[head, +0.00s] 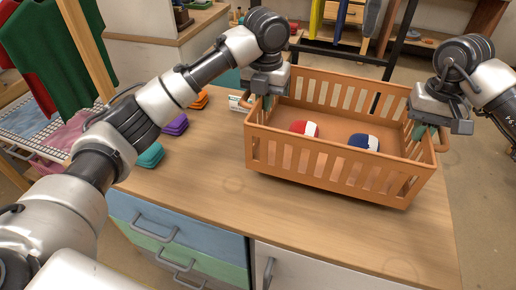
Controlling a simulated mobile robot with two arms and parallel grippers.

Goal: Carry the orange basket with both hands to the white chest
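The orange basket (330,172) is over the right part of the wooden counter, its underside at or very close to the top. Inside it are a red-and-white bundle (304,128) and a navy, white and red bundle (363,142). My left gripper (262,101) is at the basket's left end wall, with fingers reaching down at the rim. My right gripper (424,131) is at the right end wall, beside the handle (442,140). The fingers are partly hidden, so their closure on the basket is unclear. I cannot identify a white chest for certain.
The wooden counter (215,205) has bare room left of and in front of the basket. Folded purple (175,125), teal (150,155) and orange (199,100) cloths lie on its left. A drying rack (30,120) stands at left. Floor (485,190) shows at right.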

